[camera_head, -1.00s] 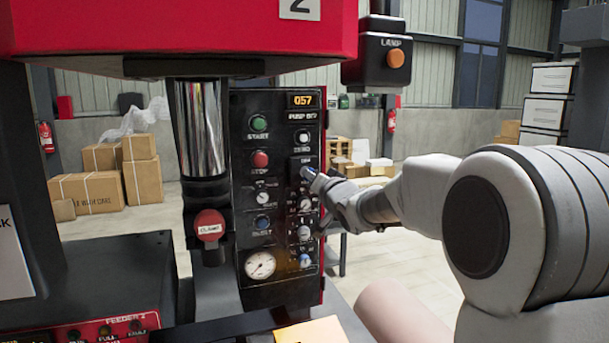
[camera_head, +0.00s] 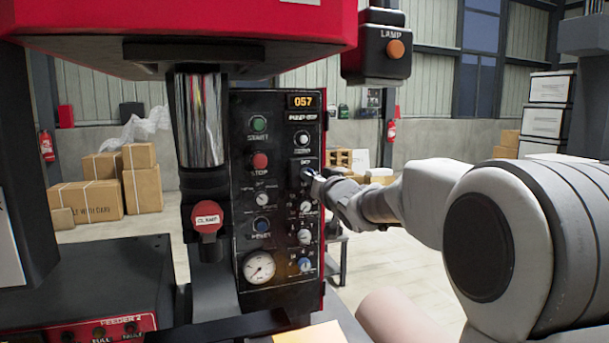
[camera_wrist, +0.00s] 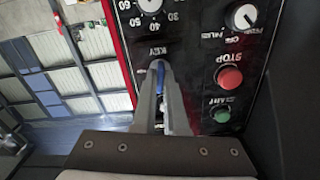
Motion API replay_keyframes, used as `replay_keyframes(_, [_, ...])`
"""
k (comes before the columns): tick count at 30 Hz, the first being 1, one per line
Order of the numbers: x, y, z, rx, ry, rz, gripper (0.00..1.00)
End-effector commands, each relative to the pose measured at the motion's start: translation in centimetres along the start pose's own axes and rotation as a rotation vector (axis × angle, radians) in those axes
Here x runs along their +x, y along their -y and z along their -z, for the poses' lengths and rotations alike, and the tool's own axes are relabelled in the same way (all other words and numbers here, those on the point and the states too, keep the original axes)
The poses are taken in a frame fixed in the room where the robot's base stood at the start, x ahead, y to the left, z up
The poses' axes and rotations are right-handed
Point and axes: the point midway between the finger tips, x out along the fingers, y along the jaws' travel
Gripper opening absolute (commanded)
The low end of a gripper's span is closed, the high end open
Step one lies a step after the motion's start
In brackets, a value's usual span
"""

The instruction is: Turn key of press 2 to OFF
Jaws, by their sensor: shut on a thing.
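The press control panel (camera_head: 277,283) is black and stands upright in the middle of the head view. A key with a blue part (camera_wrist: 160,67) sits at its right side, under the label KEY in the wrist view. My gripper (camera_head: 311,177) reaches it from the right. In the wrist view my gripper (camera_wrist: 160,78) has its fingers closed around the key. The fingers hide most of the key and its switch, so I cannot read its position.
A green button (camera_head: 259,123), a red stop button (camera_head: 260,160), several knobs and a round gauge (camera_head: 259,267) are close by on the panel. The lamp box (camera_head: 376,53) hangs above my arm.

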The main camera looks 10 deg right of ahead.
Motion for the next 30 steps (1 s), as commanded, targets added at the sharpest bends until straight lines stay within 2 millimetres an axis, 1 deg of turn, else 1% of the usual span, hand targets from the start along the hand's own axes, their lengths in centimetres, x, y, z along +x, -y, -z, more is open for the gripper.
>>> replay_keyframes(2, [0.00,-0.07,-0.30,-0.052,0.000,0.000,0.00])
replay_keyframes(9, [0.00,-0.05,-0.24,-0.226,-0.001,0.000,0.00])
replay_keyframes(12, [-0.01,-0.03,-0.16,-0.274,0.000,0.000,0.00])
replay_keyframes(21, [-0.01,-0.03,-0.04,-0.292,0.000,-0.001,0.00])
replay_keyframes(22, [-0.01,-0.02,-0.04,-0.292,0.000,-0.001,0.15])
replay_keyframes(27, [0.00,-0.02,-0.03,-0.291,0.000,0.000,0.45])
replay_keyframes(30, [0.00,-0.02,-0.02,-0.291,0.000,0.000,0.45])
